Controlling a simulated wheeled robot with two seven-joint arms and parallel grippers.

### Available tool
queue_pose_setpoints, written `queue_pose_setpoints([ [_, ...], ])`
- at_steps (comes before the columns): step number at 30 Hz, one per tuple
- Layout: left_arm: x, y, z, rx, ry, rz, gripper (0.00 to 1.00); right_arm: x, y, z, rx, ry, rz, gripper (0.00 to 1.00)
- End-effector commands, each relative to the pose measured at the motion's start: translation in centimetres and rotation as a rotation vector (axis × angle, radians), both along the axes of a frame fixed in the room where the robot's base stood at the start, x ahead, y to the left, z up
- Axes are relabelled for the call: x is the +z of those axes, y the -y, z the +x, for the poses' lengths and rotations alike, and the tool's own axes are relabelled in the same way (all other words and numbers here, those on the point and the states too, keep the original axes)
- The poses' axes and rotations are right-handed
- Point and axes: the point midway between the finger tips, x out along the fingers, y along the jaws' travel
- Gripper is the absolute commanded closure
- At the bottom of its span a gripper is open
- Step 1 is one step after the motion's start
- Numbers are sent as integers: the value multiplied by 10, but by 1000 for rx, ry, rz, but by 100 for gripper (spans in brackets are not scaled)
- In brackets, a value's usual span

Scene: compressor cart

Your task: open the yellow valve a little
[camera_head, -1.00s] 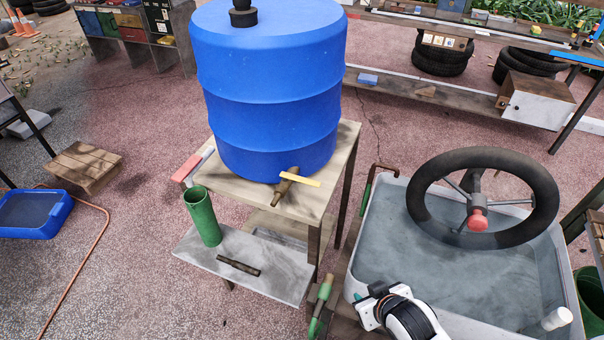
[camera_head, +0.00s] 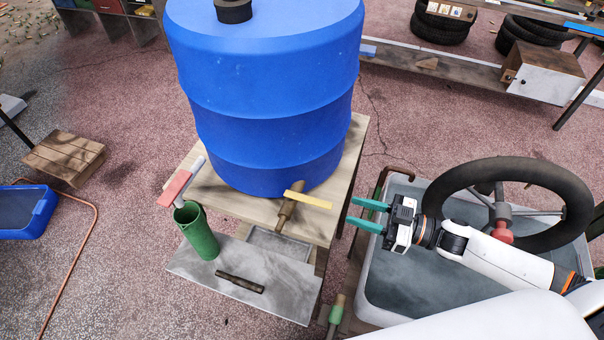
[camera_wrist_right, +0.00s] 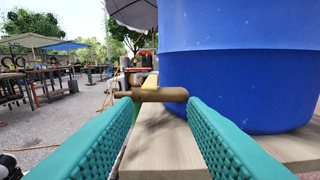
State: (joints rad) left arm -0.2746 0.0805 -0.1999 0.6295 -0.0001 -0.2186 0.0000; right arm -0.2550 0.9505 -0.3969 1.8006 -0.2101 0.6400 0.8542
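The yellow valve handle (camera_head: 308,200) sits on a brass tap (camera_head: 286,214) low on the front of a blue barrel (camera_head: 265,100). In the right wrist view the brass tap (camera_wrist_right: 160,94) lies ahead, with the yellow handle (camera_wrist_right: 150,80) seen nearly end-on above it. My right gripper (camera_head: 358,213) has teal fingers spread apart and empty. It points left at the valve, a short gap away to its right. In the right wrist view the fingers (camera_wrist_right: 160,120) frame the tap without visible contact. My left gripper is not in view.
The barrel stands on a wooden table (camera_head: 345,160). A green cup (camera_head: 198,232) and a dark rod (camera_head: 240,282) are on the lower grey shelf (camera_head: 190,268). A red-handled lever (camera_head: 175,188) is left of the barrel. A black wheel (camera_head: 560,190) and grey tub (camera_head: 375,312) are at right.

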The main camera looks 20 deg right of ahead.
Motion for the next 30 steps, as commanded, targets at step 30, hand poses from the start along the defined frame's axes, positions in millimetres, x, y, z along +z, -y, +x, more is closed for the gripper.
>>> queue_pose_setpoints([
  [30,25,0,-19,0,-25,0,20,-1,-99,66,8,0,4,62],
])
